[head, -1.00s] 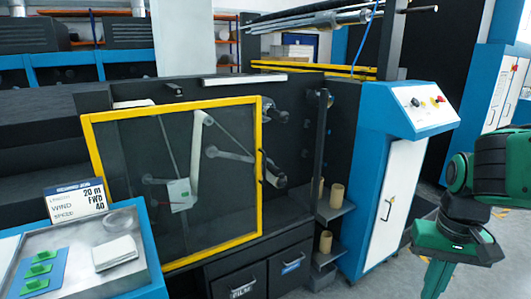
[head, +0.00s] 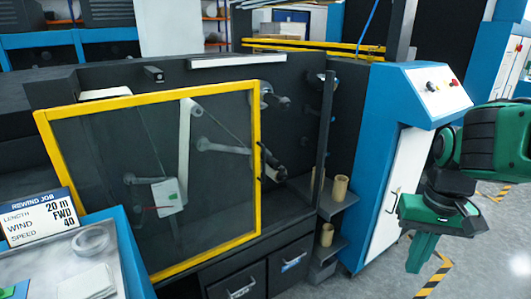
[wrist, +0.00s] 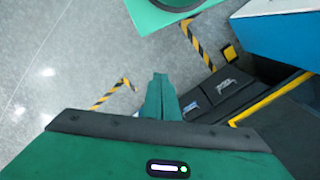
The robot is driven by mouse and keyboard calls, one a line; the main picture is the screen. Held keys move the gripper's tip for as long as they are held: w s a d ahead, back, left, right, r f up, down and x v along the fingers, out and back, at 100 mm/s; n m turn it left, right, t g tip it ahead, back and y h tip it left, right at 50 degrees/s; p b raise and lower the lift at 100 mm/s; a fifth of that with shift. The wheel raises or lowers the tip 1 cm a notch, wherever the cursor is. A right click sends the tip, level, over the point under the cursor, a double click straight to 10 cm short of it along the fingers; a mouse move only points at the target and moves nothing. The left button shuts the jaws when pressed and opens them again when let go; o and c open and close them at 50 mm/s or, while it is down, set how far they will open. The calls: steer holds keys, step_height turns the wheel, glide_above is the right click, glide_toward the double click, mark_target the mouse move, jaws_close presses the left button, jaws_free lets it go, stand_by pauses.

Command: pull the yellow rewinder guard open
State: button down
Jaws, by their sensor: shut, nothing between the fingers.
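The yellow rewinder guard (head: 255,150) is a yellow frame around a clear panel on the front of the dark machine, left of centre in the head view. It stands across the rollers, and a small dark handle (head: 262,160) shows at its right edge. Part of its yellow frame shows at the right in the wrist view (wrist: 270,98). My gripper (head: 422,255) is green, shut and empty, pointing down at the right of the head view. It is well to the right of the guard and apart from it. It also shows in the wrist view (wrist: 158,85), over the floor.
A blue and white control cabinet (head: 395,170) stands between the guard and my gripper. Shelves with cardboard cores (head: 340,188) sit right of the guard. A job sign (head: 38,218) and a side table (head: 130,270) are at lower left.

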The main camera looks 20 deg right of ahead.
steer(key=w+a+f+n+t+y, duration=0.15)
steer(key=w+a, duration=0.25)
steer(key=w, duration=0.6)
steer(key=w+a+f+t+y, duration=0.2)
steer(key=w+a+t+y, duration=0.1)
steer(key=w, duration=0.7)
steer(key=w+a+f+t+y, duration=0.2)
steer(key=w+a, duration=0.2)
steer(key=w, duration=0.6)
steer(key=w+d+r+m+t+y, duration=0.25)
steer(key=w+r+m+t, duration=0.55)
steer(key=w, duration=0.5)
steer(key=w+a+n, duration=0.1)
steer(key=w+a, duration=0.6)
steer(key=a, duration=0.2)
steer(key=shift+w+r+t, duration=0.15)
steer(key=shift+r+t, duration=0.2)
